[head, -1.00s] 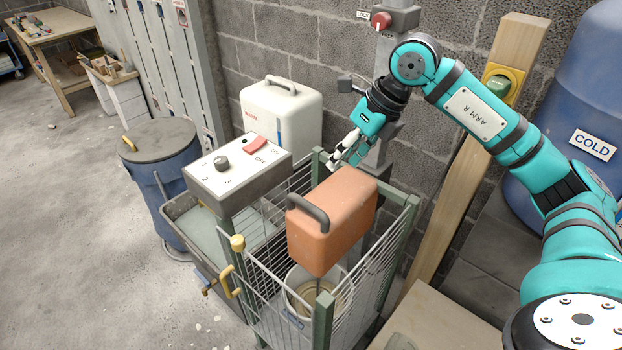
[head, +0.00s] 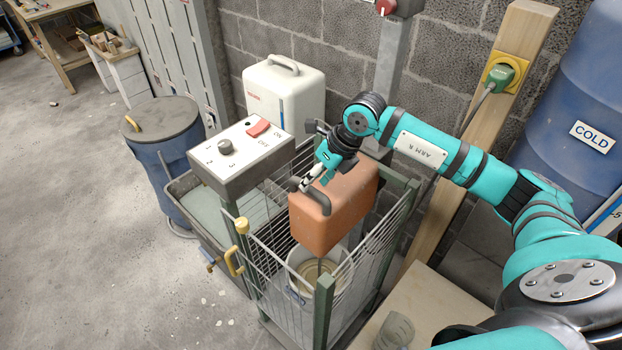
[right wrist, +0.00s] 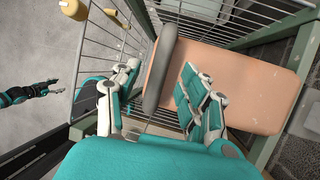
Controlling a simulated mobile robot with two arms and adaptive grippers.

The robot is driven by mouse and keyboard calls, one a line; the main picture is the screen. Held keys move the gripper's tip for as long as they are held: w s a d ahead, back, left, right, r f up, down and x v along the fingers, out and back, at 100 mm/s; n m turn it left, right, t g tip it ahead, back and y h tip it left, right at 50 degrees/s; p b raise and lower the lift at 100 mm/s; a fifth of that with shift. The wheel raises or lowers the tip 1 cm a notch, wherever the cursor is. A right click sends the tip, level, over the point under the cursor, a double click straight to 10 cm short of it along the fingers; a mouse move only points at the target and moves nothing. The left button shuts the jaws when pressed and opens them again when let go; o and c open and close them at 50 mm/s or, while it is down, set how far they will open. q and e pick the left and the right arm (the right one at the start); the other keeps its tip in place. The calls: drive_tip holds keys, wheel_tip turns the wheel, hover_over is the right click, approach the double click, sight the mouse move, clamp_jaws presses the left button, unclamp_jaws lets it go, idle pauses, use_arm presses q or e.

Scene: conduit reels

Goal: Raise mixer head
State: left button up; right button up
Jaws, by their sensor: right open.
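The mixer head is an orange box (head: 338,215) with a dark grey handle (head: 318,198) on its near end. It hangs over a pale bucket (head: 303,262) inside a wire cage. My right gripper (head: 308,184) is at the handle, coming down from above. In the right wrist view its open fingers (right wrist: 160,92) lie on either side of the handle (right wrist: 157,75); I see no contact. The mixer head (right wrist: 245,80) fills the right of that view. A teal and black arm end (right wrist: 40,90), apparently my left gripper, shows small at the left there; its fingers are unclear.
The wire cage (head: 262,277) with green posts surrounds the mixer. A control box (head: 240,158) with a knob and a red switch stands at its left. A white container (head: 285,97) is behind, and a blue barrel (head: 575,110) stands right.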

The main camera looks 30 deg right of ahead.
drive_tip(key=shift+w+a+f, duration=0.2)
drive_tip(key=shift+f, duration=0.3)
drive_tip(key=shift+w+a+f, duration=0.1)
drive_tip(key=shift+f, duration=0.25)
drive_tip(key=shift+w+f, duration=0.1)
drive_tip(key=shift+f, duration=0.1)
drive_tip(key=c, duration=0.8)
use_arm(q)
drive_tip(key=shift+s+a+r, duration=0.2)
drive_tip(key=shift+s+a, duration=0.05)
drive_tip(key=shift+s, duration=0.5)
use_arm(e)
clamp_jaws()
